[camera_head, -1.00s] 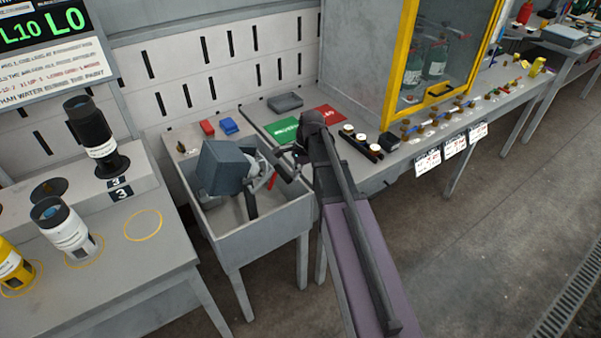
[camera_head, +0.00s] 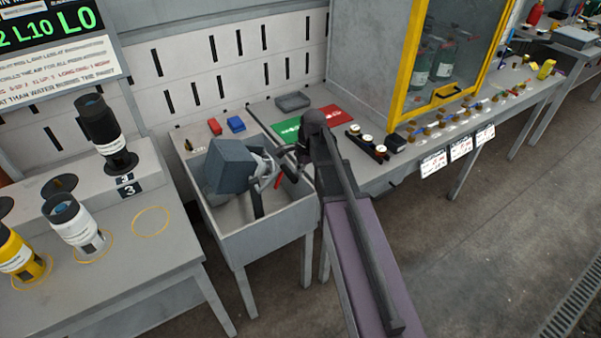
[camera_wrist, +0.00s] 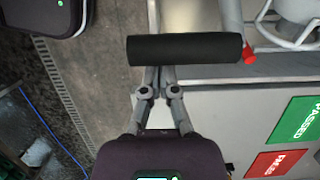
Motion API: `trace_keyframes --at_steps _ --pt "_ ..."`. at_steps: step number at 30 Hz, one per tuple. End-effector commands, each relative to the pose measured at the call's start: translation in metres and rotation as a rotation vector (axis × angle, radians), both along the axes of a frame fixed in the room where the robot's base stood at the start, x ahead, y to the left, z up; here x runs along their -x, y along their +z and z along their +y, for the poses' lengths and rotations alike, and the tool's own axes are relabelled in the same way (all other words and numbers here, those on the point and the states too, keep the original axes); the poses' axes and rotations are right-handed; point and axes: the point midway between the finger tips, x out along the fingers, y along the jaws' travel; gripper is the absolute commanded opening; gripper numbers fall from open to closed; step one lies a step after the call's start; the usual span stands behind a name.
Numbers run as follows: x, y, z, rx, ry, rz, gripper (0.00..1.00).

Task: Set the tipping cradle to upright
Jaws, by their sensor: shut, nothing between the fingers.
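The tipping cradle (camera_head: 264,168) is a pale metal ring frame in the grey sink-like trough, partly hidden by a dark grey block (camera_head: 230,168). A dark bar (camera_head: 258,203) hangs down beside it, and a red piece (camera_head: 278,179) shows at its right. My gripper (camera_head: 283,160) is beside the frame's right side, small and partly hidden in the head view. In the wrist view my gripper (camera_wrist: 157,72) has its fingers together, their tips behind or against a black cylindrical bar (camera_wrist: 185,49). Contact cannot be told. The cradle's pale curved frame (camera_wrist: 290,38) is at the upper right.
The trough's front wall (camera_head: 265,220) rises below the cradle. A bench with a green PASSED mat (camera_head: 287,128) and a red mat (camera_head: 336,115) adjoins it on the right. A left bench holds a white canister (camera_head: 76,225) and a yellow canister (camera_head: 20,258).

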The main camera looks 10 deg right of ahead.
Motion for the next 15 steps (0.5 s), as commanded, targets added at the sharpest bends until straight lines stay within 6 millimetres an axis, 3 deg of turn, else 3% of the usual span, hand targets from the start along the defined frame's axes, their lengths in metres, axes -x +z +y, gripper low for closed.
trace_keyframes --at_steps 15 --pt "0.0014 0.0067 0.0028 0.048 -0.002 -0.016 0.00"
